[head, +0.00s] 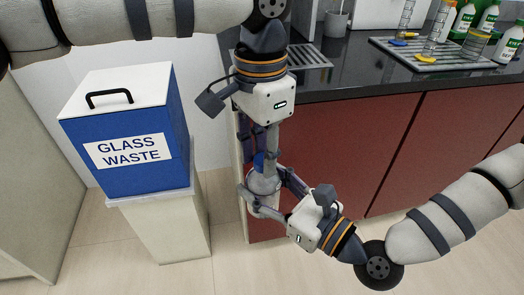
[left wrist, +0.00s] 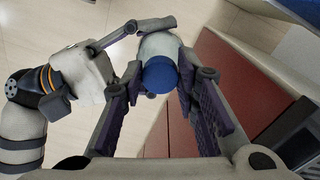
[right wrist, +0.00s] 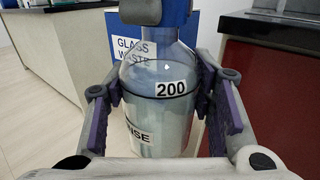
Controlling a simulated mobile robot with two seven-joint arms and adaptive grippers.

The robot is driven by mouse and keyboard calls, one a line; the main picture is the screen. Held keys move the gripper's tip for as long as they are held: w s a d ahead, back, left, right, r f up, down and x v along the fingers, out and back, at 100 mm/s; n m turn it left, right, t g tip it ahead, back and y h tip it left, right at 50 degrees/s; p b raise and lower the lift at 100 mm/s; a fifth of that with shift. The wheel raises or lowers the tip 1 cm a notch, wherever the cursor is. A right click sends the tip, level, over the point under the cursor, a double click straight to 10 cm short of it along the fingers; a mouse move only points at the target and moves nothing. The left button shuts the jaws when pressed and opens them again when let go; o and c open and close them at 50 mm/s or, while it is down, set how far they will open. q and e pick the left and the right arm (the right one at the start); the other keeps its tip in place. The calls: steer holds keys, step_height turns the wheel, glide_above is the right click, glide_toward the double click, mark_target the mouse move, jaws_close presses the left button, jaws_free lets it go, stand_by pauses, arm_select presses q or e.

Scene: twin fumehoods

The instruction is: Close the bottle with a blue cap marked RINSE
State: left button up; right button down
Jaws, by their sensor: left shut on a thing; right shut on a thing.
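The RINSE bottle (right wrist: 158,108) is clear, with a label reading 200 and a partly hidden label ending in NSE. It stands upright off the counter, in the air before the cabinet. My right gripper (head: 264,192) is shut on its body from the side. The blue cap (left wrist: 160,75) is between the fingers of my left gripper (left wrist: 158,84), which is shut on it from above. The cap also shows in the head view (head: 259,161), lined up over the bottle's top. I cannot tell whether it is seated on the neck.
A blue glass waste bin (head: 120,130) stands on a pale pedestal at the left. The dark counter (head: 345,72) holds a metal rack tray (head: 460,66) with jars and blue and yellow caps, and green bottles (head: 488,20) at the right. Red cabinet fronts (head: 390,150) are close behind.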

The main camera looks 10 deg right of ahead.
arm_select(q)
steer(key=o, duration=0.7)
steer(key=shift+r, duration=0.1)
steer(key=shift+r, duration=2.2)
steer(key=shift+c, duration=0.3)
